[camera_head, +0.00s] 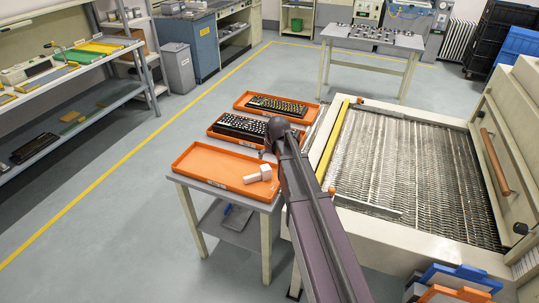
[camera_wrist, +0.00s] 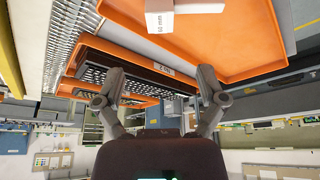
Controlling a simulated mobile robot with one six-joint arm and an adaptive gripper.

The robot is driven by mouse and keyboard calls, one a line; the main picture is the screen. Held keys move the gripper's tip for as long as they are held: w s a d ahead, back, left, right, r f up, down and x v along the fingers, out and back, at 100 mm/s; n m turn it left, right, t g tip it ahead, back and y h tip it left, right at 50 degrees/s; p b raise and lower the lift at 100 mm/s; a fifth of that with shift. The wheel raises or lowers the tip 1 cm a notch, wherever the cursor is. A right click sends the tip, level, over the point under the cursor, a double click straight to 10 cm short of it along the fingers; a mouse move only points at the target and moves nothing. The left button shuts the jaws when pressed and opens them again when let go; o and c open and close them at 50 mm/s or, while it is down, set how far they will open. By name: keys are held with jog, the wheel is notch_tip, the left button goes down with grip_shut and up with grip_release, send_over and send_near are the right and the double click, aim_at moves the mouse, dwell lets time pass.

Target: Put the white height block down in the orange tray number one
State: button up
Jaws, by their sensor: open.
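The white height block (camera_head: 265,172) rests in the nearest orange tray (camera_head: 205,160), near its right end. I cannot read that tray's number in the head view. In the wrist view the block (camera_wrist: 182,14) is at the top, printed with "60 mm", lying on the orange tray floor (camera_wrist: 240,45). My gripper (camera_wrist: 160,78) is open, with nothing between its two fingers and apart from the block. In the head view, my arm's end covers the right end of the middle tray, and the fingers are hard to make out.
The middle tray (camera_head: 215,133) and the far tray (camera_head: 240,104) each hold a dark keyboard. The trays stand on a small table beside a large machine with a ribbed bed (camera_head: 400,165). Open floor lies left of the table.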

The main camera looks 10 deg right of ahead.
jog(key=s+a+m+g, duration=0.1)
jog(key=s+g, duration=0.1)
jog(key=s, duration=1)
jog(key=s+a+f+g, duration=0.1)
jog(key=s+a+g, duration=0.1)
jog(key=s, duration=1.1)
jog(key=shift+f+m+g+h, duration=0.2)
jog(key=shift+m+g+h, duration=0.1)
jog(key=shift+m+h, duration=0.1)
